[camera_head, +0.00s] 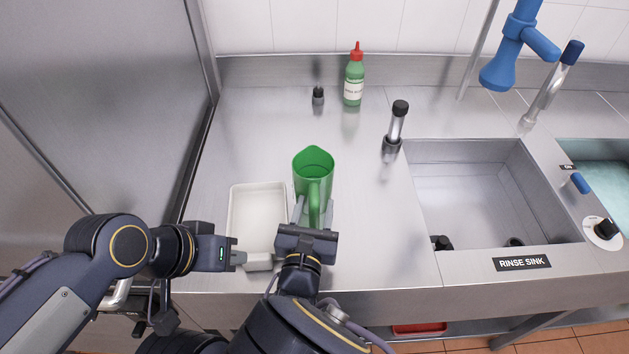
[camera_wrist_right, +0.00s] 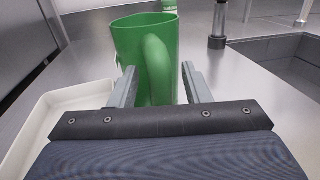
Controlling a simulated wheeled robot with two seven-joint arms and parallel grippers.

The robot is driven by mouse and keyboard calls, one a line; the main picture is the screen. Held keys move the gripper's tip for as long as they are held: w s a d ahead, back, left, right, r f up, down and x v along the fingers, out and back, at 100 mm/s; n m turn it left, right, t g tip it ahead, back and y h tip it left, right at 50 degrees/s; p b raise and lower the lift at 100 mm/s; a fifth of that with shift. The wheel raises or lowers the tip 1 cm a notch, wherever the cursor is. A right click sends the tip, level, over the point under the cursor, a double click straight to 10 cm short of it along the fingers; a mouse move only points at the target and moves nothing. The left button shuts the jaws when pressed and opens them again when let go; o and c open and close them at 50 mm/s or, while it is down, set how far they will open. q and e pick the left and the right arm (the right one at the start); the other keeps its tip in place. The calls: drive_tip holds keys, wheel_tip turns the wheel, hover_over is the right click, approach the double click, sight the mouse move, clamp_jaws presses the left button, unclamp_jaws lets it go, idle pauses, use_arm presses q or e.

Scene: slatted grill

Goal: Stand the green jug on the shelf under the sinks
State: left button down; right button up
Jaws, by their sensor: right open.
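The green jug (camera_head: 313,168) stands upright on the steel counter, just right of a white tray, with its handle toward me. In the right wrist view the jug (camera_wrist_right: 133,62) fills the upper middle. My right gripper (camera_head: 313,212) is open, with its fingers on either side of the jug's handle; in the wrist view the fingers (camera_wrist_right: 159,84) show gaps to the handle. My left gripper (camera_head: 255,261) is at the tray's near edge; whether its jaws are open or shut is unclear. The shelf under the sinks is mostly hidden by the counter's front.
The white tray (camera_head: 237,215) lies left of the jug. A green bottle with a red tip (camera_head: 354,80), a small black-topped item (camera_head: 318,95) and a steel post (camera_head: 395,125) stand behind. The rinse sink (camera_head: 470,190) is right. Something red (camera_head: 420,329) shows below the counter.

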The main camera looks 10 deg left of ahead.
drive_tip(key=shift+w, duration=0.2)
drive_tip(key=shift+s+d+r, duration=0.15)
drive_tip(key=shift+s+r, duration=0.05)
drive_tip(key=shift+s, duration=0.25)
drive_tip(key=shift+c, duration=0.5)
drive_tip(key=shift+w+f, duration=0.1)
drive_tip(key=shift+w, duration=0.05)
drive_tip(key=c, duration=0.5)
clamp_jaws()
